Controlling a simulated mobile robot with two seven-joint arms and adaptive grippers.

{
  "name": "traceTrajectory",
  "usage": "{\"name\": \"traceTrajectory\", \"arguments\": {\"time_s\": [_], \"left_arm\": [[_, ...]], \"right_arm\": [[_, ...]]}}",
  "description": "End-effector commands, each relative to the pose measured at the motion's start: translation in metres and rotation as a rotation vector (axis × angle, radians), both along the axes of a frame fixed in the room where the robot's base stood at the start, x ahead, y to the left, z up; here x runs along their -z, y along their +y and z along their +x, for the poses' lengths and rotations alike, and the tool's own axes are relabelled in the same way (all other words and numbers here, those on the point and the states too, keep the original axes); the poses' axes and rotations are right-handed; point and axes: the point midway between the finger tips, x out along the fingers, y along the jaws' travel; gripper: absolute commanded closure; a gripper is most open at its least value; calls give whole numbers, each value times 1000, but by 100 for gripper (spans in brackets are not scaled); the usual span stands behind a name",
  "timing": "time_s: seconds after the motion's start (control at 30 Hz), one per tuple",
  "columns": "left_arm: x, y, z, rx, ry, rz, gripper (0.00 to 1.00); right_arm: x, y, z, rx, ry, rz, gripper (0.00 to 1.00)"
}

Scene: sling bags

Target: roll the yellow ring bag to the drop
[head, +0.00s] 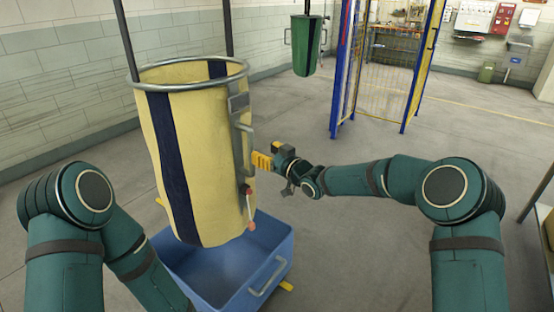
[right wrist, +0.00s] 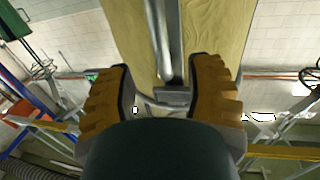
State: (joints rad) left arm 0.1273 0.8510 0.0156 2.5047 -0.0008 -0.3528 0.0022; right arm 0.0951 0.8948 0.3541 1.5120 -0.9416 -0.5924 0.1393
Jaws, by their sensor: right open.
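The yellow ring bag (head: 190,150), with dark blue vertical stripes and a metal ring at its top, hangs from two dark bars in the left half of the head view. A grey metal handle (head: 241,145) runs down its right side, with a red-ended lever (head: 249,208) lower down. My right gripper (head: 262,161) is just right of the handle. In the right wrist view its yellow-padded fingers (right wrist: 162,78) are open, with the handle (right wrist: 163,45) between or just beyond them; contact cannot be told. My left gripper is outside the head view.
A blue bin (head: 210,277) with a metal handle stands on the floor under the bag. A green bag (head: 306,48) hangs farther back. A blue-framed mesh cage (head: 385,75) stands behind right. Open floor lies in the middle.

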Motion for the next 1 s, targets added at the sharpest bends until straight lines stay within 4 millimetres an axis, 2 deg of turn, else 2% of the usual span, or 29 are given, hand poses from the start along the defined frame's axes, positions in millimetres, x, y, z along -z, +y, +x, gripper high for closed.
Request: {"name": "traceTrajectory", "arguments": {"time_s": [0.2, 0.4, 1.0], "left_arm": [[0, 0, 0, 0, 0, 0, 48], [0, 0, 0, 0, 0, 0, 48], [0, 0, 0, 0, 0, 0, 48]], "right_arm": [[0, -24, -25, 2, 1, -1, 48], [0, -34, -36, 1, 1, 1, 48], [0, -34, -37, 0, 1, 1, 48]]}}
